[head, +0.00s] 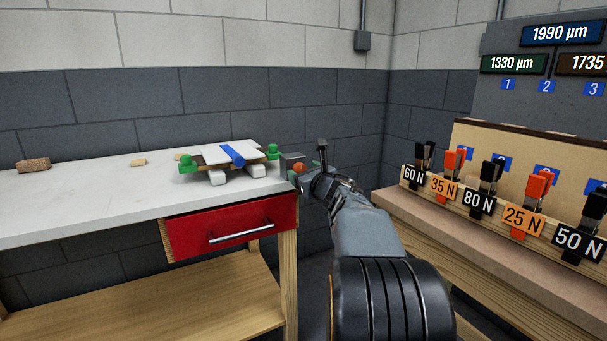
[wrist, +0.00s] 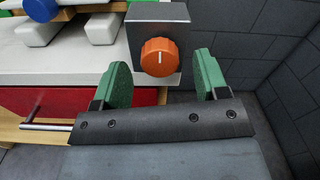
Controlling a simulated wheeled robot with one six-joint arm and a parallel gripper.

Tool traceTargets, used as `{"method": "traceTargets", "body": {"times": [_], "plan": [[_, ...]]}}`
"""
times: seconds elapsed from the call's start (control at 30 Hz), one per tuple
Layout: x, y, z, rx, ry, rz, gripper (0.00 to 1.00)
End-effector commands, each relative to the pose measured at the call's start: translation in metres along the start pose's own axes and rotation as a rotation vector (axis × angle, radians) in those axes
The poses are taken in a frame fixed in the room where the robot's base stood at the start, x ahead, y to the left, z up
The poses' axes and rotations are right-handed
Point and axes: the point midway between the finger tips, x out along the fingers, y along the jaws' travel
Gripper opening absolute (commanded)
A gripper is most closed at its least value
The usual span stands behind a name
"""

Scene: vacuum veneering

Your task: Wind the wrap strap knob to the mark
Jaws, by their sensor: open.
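The orange knob (wrist: 159,57) sits on the front of a grey metal block (wrist: 157,13) at the bench's right end. A pale line on the knob points about straight up. In the head view the knob (head: 299,168) shows small beside my gripper (head: 298,178). In the wrist view my gripper (wrist: 157,82) is open, its two green pads apart on either side of the knob and nearer the camera. I see no contact with the knob. The mark on the block cannot be made out. A blue strap roll (head: 232,155) lies across a white panel (head: 215,154) on the bench.
The white bench top (head: 90,205) has a red drawer (head: 232,228) below its front edge. Green clamps (head: 187,164) and white blocks are around the panel. A cork block (head: 33,165) lies far left. At right, a second bench holds several force-labelled clamps (head: 478,195).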

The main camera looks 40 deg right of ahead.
Motion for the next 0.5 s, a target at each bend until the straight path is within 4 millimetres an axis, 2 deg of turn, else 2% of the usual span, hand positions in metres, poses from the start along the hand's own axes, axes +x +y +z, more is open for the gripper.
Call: {"method": "traceTargets", "body": {"times": [0.13, 0.43, 0.5], "plan": [[0.0068, 0.0004, -0.0001, 0.000, 0.000, 0.000, 0.67], [0.0080, 0.0006, 0.0000, 0.000, 0.000, 0.001, 0.67], [0.0080, 0.0006, -0.0001, 0.000, 0.000, 0.001, 0.61]]}}
